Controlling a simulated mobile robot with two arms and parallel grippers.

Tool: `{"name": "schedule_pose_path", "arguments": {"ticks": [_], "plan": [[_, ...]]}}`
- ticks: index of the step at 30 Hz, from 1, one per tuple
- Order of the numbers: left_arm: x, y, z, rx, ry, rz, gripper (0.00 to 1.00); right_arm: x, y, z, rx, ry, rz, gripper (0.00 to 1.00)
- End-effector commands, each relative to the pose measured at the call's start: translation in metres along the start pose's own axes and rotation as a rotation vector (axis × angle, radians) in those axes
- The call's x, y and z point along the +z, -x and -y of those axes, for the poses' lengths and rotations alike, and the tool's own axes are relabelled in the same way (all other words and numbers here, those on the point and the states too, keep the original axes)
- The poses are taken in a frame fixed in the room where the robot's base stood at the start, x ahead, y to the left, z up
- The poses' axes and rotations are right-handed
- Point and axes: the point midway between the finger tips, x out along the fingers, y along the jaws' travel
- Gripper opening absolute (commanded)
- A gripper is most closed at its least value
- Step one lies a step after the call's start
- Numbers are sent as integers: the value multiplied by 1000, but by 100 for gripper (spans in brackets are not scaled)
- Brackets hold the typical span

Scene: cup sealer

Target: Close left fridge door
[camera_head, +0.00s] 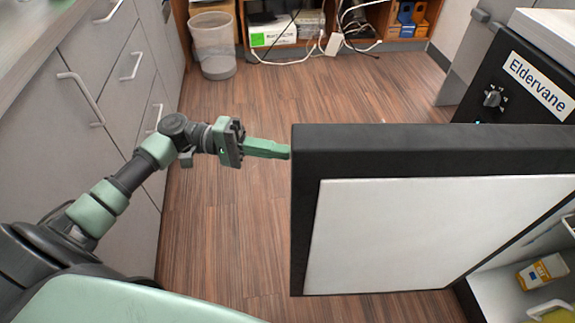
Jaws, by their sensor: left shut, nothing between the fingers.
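The left fridge door (405,235) stands wide open, a dark-edged panel with a pale inner face. It reaches from the right side of the picture to the middle. The fridge interior (490,300) shows at the lower right. My left gripper (288,153) is shut and empty, with its green fingertips at the free left end of the door's dark top edge. I cannot tell whether the tips touch the door. My right gripper is not in view.
A fridge body with an "Eldervane" label (538,85) and a dial stands at the right. Grey drawers (85,90) line the left side. A waste bin (213,45) and an open shelf with cables stand at the back. The wooden floor (330,90) between is clear.

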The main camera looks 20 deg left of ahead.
Motion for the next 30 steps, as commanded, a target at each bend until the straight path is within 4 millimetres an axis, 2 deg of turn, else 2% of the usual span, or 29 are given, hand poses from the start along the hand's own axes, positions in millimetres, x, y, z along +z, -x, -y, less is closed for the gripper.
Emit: {"name": "schedule_pose_path", "arguments": {"ticks": [3,7,12,26,30], "plan": [[0,-26,-1,2,-1,2,0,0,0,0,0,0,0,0],[22,-29,1,-3,4,2,0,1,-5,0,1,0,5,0],[35,-32,0,-2,3,-1,0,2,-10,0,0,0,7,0],[39,-33,0,-1,2,-2,0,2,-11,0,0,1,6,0],[38,-39,1,-1,3,-1,0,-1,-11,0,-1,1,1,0]]}}
